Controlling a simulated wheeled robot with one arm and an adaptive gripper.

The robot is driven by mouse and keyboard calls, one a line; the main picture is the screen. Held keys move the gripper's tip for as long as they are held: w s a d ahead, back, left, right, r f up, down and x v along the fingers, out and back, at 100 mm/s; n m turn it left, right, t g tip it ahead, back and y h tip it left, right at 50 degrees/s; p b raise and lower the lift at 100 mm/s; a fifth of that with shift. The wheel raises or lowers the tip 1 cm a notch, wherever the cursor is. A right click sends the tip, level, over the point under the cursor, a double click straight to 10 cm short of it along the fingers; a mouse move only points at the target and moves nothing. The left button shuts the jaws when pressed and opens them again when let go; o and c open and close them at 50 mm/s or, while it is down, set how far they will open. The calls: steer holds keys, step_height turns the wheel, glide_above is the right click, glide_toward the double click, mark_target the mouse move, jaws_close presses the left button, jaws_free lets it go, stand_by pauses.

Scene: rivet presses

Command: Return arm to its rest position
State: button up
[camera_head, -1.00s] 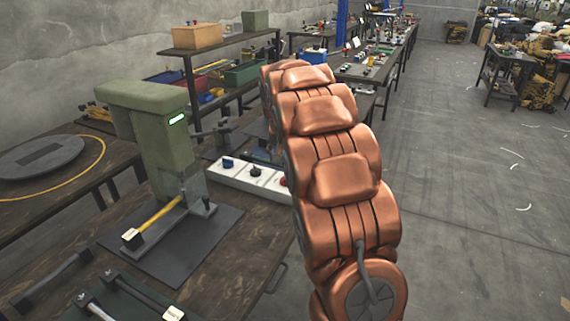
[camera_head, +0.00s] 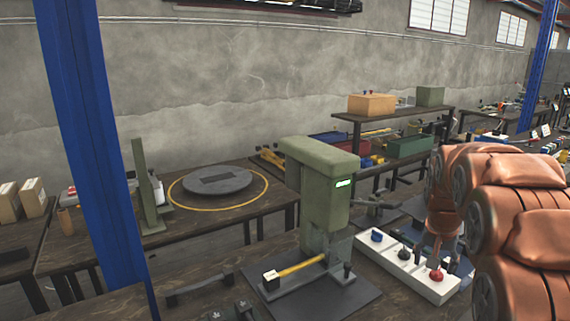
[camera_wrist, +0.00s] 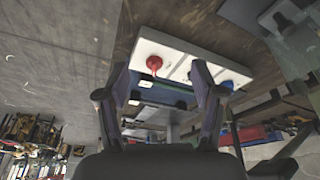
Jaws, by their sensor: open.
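My copper-coloured arm (camera_head: 515,225) fills the right side of the head view, bent, with its far end over the bench. My gripper (camera_wrist: 160,80) shows in the wrist view with its two dark fingers apart and nothing between them. Beyond the fingertips is a white control box (camera_wrist: 200,60) with a red knob (camera_wrist: 154,64). The same white box (camera_head: 393,262) lies on the bench in the head view, right of the green press (camera_head: 320,185). In the head view my gripper is mostly hidden or too small to make out.
The press stands on a dark mat with a yellow-handled tool (camera_head: 300,265) at its base. A round grey plate (camera_head: 217,181) lies inside a yellow ring on the left bench. A blue post (camera_head: 90,140) rises at the left. A shelf with boxes (camera_head: 372,103) stands behind.

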steer(key=s+a+n+g+p, duration=0.1)
steer(key=s+a, duration=0.5)
steer(key=s, duration=0.6)
steer(key=s+a+f+n+g+y+p, duration=0.1)
steer(key=s+a, duration=0.5)
steer(key=s, duration=0.6)
steer(key=s+a+n+g+y+p, duration=0.1)
steer(key=s+a+n, duration=0.3)
steer(key=s, duration=0.9)
steer(key=a+g, duration=0.1)
steer(key=a, duration=0.2)
steer(key=shift+f+n, duration=0.2)
steer(key=shift+n, duration=0.1)
